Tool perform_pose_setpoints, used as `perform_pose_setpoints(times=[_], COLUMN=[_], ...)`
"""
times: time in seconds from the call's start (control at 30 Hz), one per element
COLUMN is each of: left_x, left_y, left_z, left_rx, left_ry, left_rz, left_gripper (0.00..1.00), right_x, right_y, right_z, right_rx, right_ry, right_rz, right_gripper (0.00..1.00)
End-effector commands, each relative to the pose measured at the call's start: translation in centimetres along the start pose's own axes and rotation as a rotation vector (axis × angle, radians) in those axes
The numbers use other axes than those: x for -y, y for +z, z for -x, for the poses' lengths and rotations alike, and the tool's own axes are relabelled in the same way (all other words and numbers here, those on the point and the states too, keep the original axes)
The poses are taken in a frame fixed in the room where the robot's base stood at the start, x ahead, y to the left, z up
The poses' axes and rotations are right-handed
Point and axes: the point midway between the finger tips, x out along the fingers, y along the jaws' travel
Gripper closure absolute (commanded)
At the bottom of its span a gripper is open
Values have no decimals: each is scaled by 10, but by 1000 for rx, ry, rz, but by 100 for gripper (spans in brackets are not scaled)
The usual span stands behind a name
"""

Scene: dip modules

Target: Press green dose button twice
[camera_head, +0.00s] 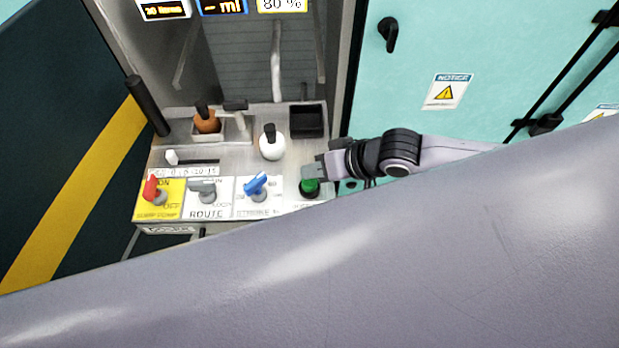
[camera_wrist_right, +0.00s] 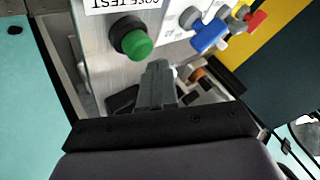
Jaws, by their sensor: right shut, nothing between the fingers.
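The green dose button (camera_head: 310,187) sits at the right end of the control panel in the head view. In the right wrist view the green button (camera_wrist_right: 137,44) stands out from its dark collar, below a label ending in "TEST". My right gripper (camera_head: 312,172) is shut and empty, with its tips close beside the button. In the right wrist view the shut fingers (camera_wrist_right: 158,70) point toward the panel just right of the button. A small gap seems to show between them; contact cannot be seen. My left gripper is not in view.
The panel also carries a red switch (camera_head: 152,188), a grey switch (camera_head: 203,187) and a blue switch (camera_head: 257,184). An orange bottle (camera_head: 206,121), a white bottle (camera_head: 271,143) and a black box (camera_head: 307,120) stand behind. Displays (camera_head: 222,5) are above; a teal cabinet (camera_head: 480,60) is at right.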

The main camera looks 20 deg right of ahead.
Motion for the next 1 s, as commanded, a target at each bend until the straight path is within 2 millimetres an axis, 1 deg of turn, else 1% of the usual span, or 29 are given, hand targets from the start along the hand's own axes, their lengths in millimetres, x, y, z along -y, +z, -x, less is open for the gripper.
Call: perform_pose_setpoints(times=[0.23, 0.5, 1.0], left_x=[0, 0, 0], left_y=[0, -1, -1], left_z=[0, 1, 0], left_rx=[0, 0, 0], left_ry=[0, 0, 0], left_rz=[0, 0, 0], left_gripper=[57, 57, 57], right_x=[0, -4, -5], right_y=[0, 5, 5], right_z=[0, -6, -7], right_rx=[0, 1, 0], right_ry=[0, 0, 0], right_rz=[0, -1, 0], right_gripper=[100, 100, 100])
